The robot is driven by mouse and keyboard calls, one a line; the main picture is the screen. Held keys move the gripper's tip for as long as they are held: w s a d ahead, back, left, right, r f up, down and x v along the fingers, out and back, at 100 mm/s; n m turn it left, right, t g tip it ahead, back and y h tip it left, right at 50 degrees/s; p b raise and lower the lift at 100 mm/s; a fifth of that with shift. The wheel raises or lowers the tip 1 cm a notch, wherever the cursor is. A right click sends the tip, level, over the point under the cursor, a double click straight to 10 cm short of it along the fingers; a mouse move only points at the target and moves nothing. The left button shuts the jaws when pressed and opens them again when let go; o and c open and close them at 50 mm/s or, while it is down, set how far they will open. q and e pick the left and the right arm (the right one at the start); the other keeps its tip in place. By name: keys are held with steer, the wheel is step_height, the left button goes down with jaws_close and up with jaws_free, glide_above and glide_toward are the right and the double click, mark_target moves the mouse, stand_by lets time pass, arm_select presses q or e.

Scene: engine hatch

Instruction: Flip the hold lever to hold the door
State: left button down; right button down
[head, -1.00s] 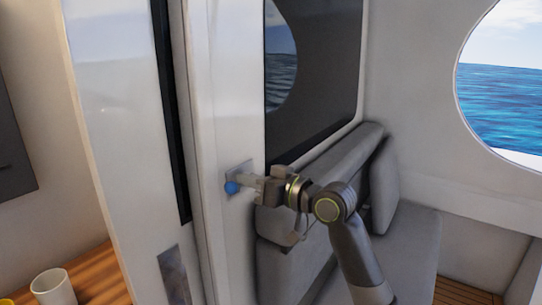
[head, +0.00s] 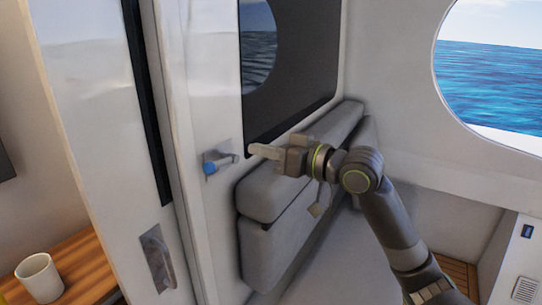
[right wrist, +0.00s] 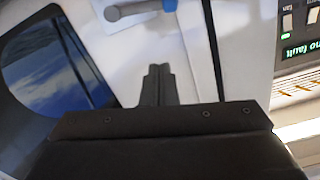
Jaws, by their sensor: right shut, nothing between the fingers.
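The hold lever (head: 226,160) is a small grey arm with a blue tip, on a metal plate on the white wall panel, at centre left in the head view. My right gripper (head: 252,150) is shut and empty, just right of the lever, with a small gap in the picture. Its fingers (right wrist: 157,75) point toward the lever's panel. My left gripper is not in view.
A grey cushioned seat (head: 270,245) lies below and behind my right arm. A dark window (head: 300,70) is above it. A white mug (head: 38,278) stands on a wooden surface at lower left. A panel with a green display (right wrist: 298,48) shows in the right wrist view.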

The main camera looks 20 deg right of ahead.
steer(key=shift+v, duration=0.9)
